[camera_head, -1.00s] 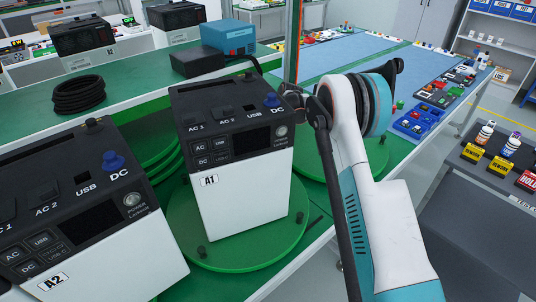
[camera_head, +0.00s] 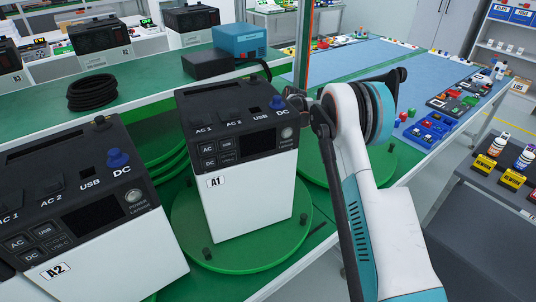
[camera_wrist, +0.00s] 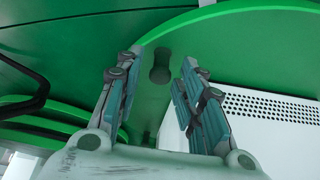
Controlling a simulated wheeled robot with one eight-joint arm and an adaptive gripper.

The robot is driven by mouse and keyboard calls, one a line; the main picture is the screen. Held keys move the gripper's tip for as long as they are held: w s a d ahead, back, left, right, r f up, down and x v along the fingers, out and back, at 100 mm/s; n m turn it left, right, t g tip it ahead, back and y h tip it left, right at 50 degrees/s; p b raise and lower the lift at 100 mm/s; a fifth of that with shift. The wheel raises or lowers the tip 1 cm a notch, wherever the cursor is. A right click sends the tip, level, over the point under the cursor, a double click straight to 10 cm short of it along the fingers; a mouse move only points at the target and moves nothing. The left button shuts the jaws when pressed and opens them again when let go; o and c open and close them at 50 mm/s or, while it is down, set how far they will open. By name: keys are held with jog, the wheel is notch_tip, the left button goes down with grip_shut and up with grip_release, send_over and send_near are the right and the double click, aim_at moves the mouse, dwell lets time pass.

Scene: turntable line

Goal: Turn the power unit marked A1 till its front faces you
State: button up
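The power unit A1 (camera_head: 250,195) is a white box with a black top, standing upright on a round green turntable (camera_head: 195,235). Its labelled face, controls and screen show in the head view, set at a slant, right end farther away. Dark pegs (camera_head: 207,253) stand on the turntable's rim. My arm reaches to the unit's far right side; my fingers are hidden there in the head view. In the wrist view my gripper (camera_wrist: 159,60) is open, with a dark peg (camera_wrist: 160,72) beyond and between the fingertips. A white vented side (camera_wrist: 270,108) is close to the right finger.
Power unit A2 (camera_head: 130,245) stands close at the left front. A raised green shelf (camera_head: 150,84) behind holds a black cable coil (camera_head: 92,92) and a blue box (camera_head: 240,42). An upright post (camera_head: 302,45) stands behind my arm. Another green turntable (camera_head: 318,172) lies right.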

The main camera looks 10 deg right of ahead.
jog(key=v, duration=1.2)
